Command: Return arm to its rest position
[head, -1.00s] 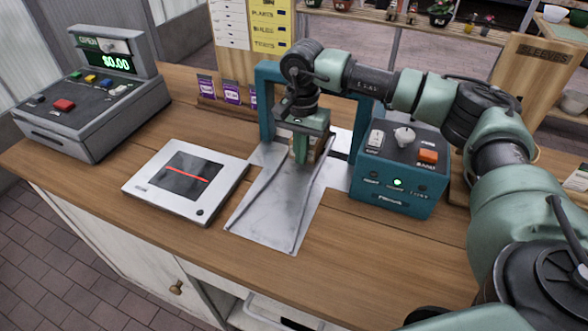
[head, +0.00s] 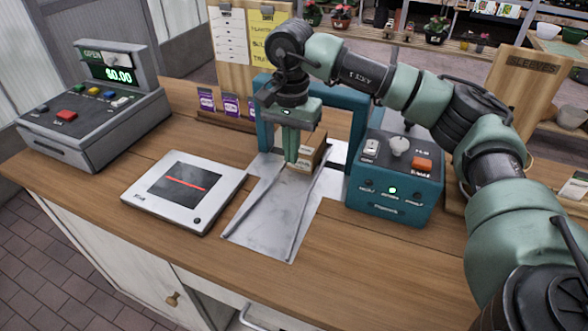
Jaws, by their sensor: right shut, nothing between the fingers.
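My right arm comes in from the right and reaches over the counter. Its gripper (head: 290,160) points down, shut and empty, above the metal chute of the teal machine. A small brown box (head: 309,154) sits on the chute (head: 268,215) just behind and to the right of the fingers, partly hidden by them. I cannot tell whether the fingers touch it. The teal machine (head: 394,190) has an arch over the chute and a control box with a lit green lamp. My left gripper is not in view.
A cash register (head: 90,110) stands at the left. A white scanner pad (head: 185,190) with a red line lies left of the chute. Small purple packets (head: 231,106) stand in a rack behind. A wooden "SLEEVES" holder (head: 520,90) is at the right. The front counter (head: 350,270) is clear.

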